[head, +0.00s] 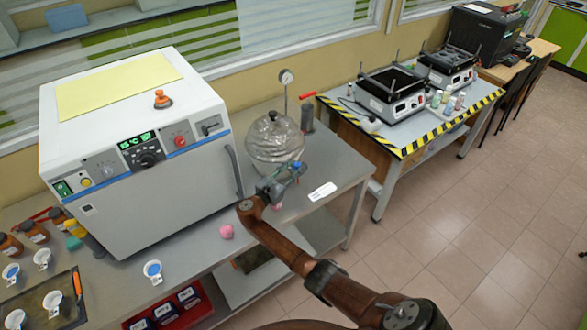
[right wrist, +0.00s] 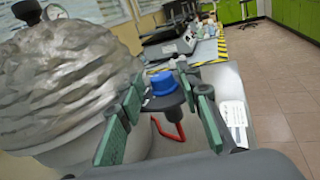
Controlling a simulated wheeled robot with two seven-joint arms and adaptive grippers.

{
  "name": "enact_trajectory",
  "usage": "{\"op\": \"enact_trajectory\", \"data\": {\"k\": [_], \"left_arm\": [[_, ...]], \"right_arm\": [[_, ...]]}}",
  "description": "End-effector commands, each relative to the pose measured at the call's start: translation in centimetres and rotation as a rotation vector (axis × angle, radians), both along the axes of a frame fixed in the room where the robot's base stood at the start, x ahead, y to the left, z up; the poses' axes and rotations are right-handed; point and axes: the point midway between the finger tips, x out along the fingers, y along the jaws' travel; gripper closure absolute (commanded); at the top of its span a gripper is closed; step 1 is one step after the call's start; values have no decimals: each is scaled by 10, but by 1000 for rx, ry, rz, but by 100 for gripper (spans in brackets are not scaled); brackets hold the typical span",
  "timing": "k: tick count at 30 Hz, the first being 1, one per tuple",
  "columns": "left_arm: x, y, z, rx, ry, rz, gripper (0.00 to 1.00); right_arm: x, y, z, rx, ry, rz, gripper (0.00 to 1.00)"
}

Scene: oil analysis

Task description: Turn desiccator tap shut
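The desiccator (head: 274,138) is a rounded vessel with a crinkled silvery surface on the grey bench; it also fills the left of the right wrist view (right wrist: 65,85). A blue knob that looks like its tap (right wrist: 163,83) shows between the fingers of my right gripper (right wrist: 160,92). In the head view my right gripper (head: 284,180) is low at the desiccator's front right side. Its green-padded fingers are apart, one on each side of the knob. I cannot tell whether they touch it. My left gripper is out of view.
A dial gauge (head: 286,77) stands behind the desiccator. A red lever (head: 307,95) is at its back right; a red handle (right wrist: 168,130) shows below the knob. A white oven (head: 140,150) is left. A pink lump (head: 226,232) and white label (head: 322,191) lie on the bench.

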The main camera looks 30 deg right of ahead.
Motion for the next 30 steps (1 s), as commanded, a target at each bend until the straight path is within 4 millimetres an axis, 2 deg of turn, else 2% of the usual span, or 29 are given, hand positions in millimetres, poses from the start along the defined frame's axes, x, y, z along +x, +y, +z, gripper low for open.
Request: {"op": "enact_trajectory", "data": {"k": [10,14,24,30], "left_arm": [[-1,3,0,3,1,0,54],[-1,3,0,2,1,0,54],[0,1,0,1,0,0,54],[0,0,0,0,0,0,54]], "right_arm": [[-1,0,-1,0,1,-1,61],[-4,9,-1,1,0,-1,61],[-30,70,-1,3,1,1,61],[-42,99,-1,1,0,1,61]]}}
